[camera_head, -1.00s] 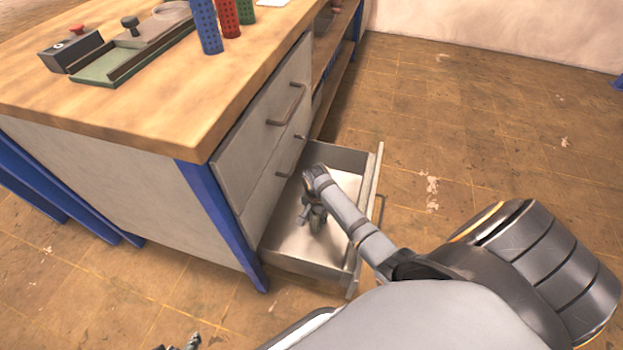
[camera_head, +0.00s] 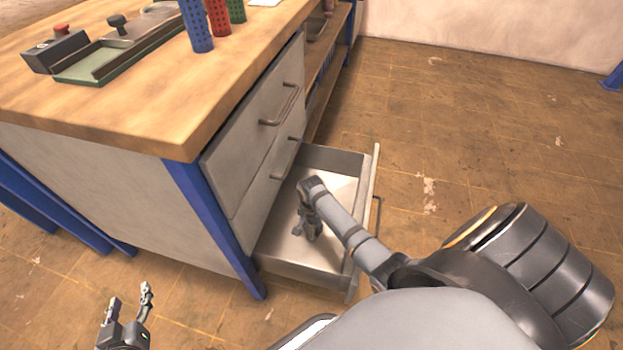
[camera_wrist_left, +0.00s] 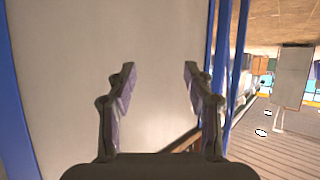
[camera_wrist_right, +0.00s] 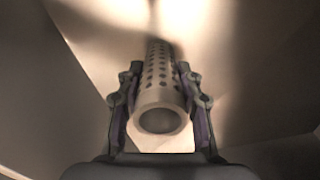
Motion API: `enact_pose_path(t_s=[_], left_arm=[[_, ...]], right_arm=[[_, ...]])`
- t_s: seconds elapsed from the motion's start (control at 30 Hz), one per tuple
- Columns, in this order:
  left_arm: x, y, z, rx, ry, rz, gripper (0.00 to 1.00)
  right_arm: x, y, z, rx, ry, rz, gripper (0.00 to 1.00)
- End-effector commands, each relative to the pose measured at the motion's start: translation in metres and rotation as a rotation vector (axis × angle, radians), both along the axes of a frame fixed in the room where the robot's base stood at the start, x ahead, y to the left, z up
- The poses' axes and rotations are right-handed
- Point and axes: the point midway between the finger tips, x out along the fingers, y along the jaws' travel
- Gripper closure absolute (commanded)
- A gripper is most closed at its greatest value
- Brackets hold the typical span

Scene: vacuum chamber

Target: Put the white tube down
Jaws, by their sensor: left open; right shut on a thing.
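The white tube (camera_wrist_right: 160,92), with rows of holes along its side, lies between the fingers of my right gripper (camera_wrist_right: 160,90) in the right wrist view. That gripper is shut on it. In the head view my right gripper (camera_head: 309,228) is inside the open drawer (camera_head: 345,163), and the tube is hard to make out there. I cannot tell whether the tube touches the drawer floor. My left gripper (camera_head: 131,300) is open and empty at the lower left of the head view; its spread fingers also show in the left wrist view (camera_wrist_left: 158,85).
The workbench (camera_head: 120,110) has a wooden top and blue legs. On it stand a blue tube (camera_head: 196,25), a red tube (camera_head: 217,15), a green tube (camera_head: 236,10) and a green tray device (camera_head: 95,70). The drawer walls surround my right gripper. Floor to the right is clear.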

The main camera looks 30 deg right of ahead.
Motion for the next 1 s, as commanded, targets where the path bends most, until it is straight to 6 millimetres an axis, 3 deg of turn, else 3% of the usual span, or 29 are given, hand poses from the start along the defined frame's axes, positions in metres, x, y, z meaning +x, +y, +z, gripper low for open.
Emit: enact_pose_path(t_s=[0.2, 0.23, 0.4, 0.77, 1.0], left_arm=[[0.0, 0.0, 0.0, 0.0, -0.002, 0.0, 0.48], [0.0, 0.0, 0.001, 0.001, -0.003, 0.0, 0.48], [0.0, 0.0, 0.001, 0.001, -0.003, 0.0, 0.48], [0.0, 0.0, 0.001, 0.0, 0.0, -0.001, 0.48], [-0.035, -0.003, -0.046, -0.009, 0.22, -0.012, 0.48]], right_arm=[[0.0, 0.0, -0.003, 0.0, 0.0, 0.0, 0.9], [0.0, 0.0, -0.003, 0.0, 0.0, 0.0, 0.63], [0.0, 0.0, -0.003, 0.0, 0.0, 0.0, 0.41], [0.0, 0.0, 0.001, 0.0, 0.0, 0.0, 0.41], [0.0, 0.0, 0.013, 0.0, -0.001, 0.0, 0.41]])
